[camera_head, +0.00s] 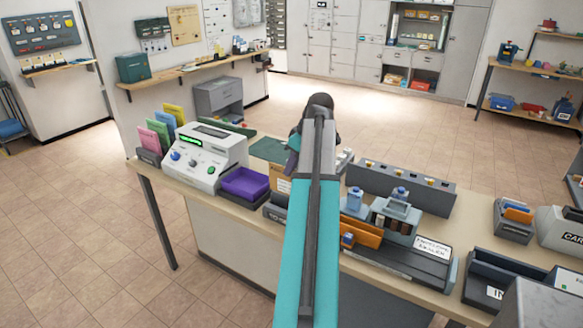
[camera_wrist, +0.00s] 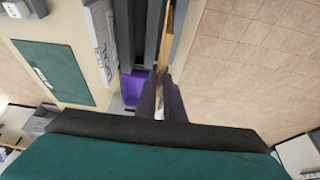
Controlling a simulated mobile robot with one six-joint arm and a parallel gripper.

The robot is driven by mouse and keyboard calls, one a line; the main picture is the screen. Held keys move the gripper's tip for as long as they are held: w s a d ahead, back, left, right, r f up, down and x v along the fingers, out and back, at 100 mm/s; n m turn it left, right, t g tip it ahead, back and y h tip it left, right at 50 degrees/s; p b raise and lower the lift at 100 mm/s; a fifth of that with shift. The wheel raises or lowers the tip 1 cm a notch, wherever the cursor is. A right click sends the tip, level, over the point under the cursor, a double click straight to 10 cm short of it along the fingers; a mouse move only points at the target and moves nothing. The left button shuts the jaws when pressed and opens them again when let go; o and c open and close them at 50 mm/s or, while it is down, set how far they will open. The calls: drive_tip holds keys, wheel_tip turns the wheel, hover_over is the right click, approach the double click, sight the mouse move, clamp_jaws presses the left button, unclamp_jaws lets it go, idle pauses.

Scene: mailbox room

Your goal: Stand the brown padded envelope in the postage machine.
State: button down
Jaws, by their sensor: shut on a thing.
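The brown padded envelope (camera_head: 281,177) shows in the head view beside my arm, over the counter and right of the purple tray. A pale label shows low on it; my arm hides its right part. My gripper (camera_head: 292,158) is shut on it, its fingers partly hidden behind the arm. In the wrist view the envelope (camera_wrist: 169,45) is a thin brown edge running up from between the fingers of my gripper (camera_wrist: 162,88). The white machine with a green display and knobs, seemingly the postage machine (camera_head: 207,160), stands left of the envelope, apart from it.
A purple tray (camera_head: 244,183) lies between the machine and the envelope. Coloured envelopes (camera_head: 160,130) stand in slots at the machine's left. A dark row of slots (camera_head: 400,188), an orange-and-grey stand and a labelled sealer (camera_head: 425,255) crowd the counter to the right.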

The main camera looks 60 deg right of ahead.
drive_tip(key=w+a+f, duration=0.1)
drive_tip(key=w+a, duration=0.9)
drive_tip(key=a, duration=0.3)
drive_tip(key=w+a, duration=1)
drive_tip(key=a, duration=0.3)
drive_tip(key=w+a, duration=0.2)
drive_tip(key=a, duration=1.4)
drive_tip(key=w+a, duration=0.3)
drive_tip(key=a, duration=1.3)
drive_tip(key=shift+w+a+f, duration=0.15)
drive_tip(key=shift+w+f, duration=0.05)
drive_tip(key=shift+f, duration=0.2)
